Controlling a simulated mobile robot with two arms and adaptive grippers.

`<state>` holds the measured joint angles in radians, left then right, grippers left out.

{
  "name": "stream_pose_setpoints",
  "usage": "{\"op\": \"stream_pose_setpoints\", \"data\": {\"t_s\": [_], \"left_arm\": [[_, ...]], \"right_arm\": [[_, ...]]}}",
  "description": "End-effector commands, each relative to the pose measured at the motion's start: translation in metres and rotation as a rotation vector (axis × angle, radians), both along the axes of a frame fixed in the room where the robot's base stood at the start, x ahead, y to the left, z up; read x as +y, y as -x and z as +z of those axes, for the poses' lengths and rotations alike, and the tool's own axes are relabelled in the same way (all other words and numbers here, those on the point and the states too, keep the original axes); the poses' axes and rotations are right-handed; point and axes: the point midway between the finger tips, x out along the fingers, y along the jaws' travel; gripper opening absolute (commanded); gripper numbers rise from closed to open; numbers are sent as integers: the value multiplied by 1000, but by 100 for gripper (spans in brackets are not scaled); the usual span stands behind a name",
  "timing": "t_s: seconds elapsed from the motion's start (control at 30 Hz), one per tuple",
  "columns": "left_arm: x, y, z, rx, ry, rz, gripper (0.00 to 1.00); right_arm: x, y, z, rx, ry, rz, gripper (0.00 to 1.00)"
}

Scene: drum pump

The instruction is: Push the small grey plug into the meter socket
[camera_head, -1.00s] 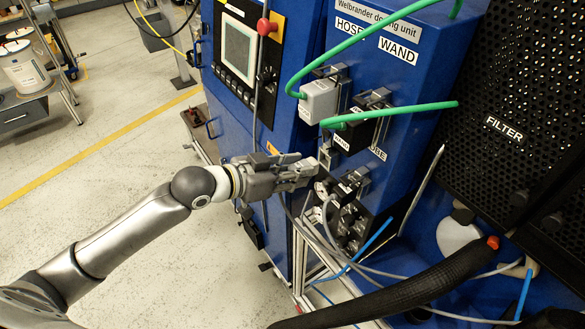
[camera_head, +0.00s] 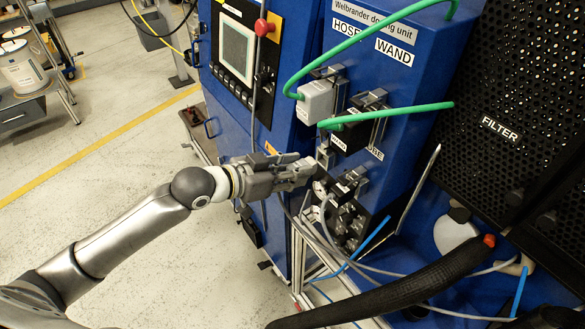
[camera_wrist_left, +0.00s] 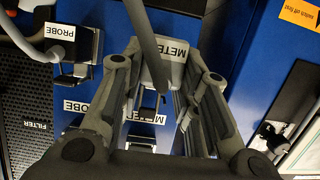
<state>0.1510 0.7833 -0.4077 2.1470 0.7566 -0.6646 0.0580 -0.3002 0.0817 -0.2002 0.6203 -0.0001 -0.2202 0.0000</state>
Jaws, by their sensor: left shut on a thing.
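The small grey plug (camera_wrist_left: 158,74), marked METER, sits between the fingers of my left gripper (camera_wrist_left: 157,88) in the left wrist view, with a grey cable running from it. The gripper is shut on it. Beyond the plug, the blue housing carries a white METER label (camera_wrist_left: 146,116), with a metal-framed socket (camera_wrist_left: 141,143) partly hidden below it. In the head view my left gripper (camera_head: 308,169) is at the front of the blue dosing unit (camera_head: 362,85), beside the lower connectors. The fingers largely hide the plug there. I cannot tell whether plug and socket touch.
A black plug marked PROBE (camera_wrist_left: 66,36) is beside the grey one in the wrist view. Above my gripper, a grey hose plug (camera_head: 317,101) and a black wand plug (camera_head: 350,136) carry green hoses. A thick black hose (camera_head: 400,292) lies in the foreground.

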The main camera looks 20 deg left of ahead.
Motion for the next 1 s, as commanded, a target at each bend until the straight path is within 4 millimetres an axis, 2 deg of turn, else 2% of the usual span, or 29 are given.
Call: {"op": "stream_pose_setpoints", "data": {"t_s": [1.0], "left_arm": [[-15, -18, 1, -1, 1, 0, 1]], "right_arm": [[3, 0, 6, 0, -3, -2, 51]]}}
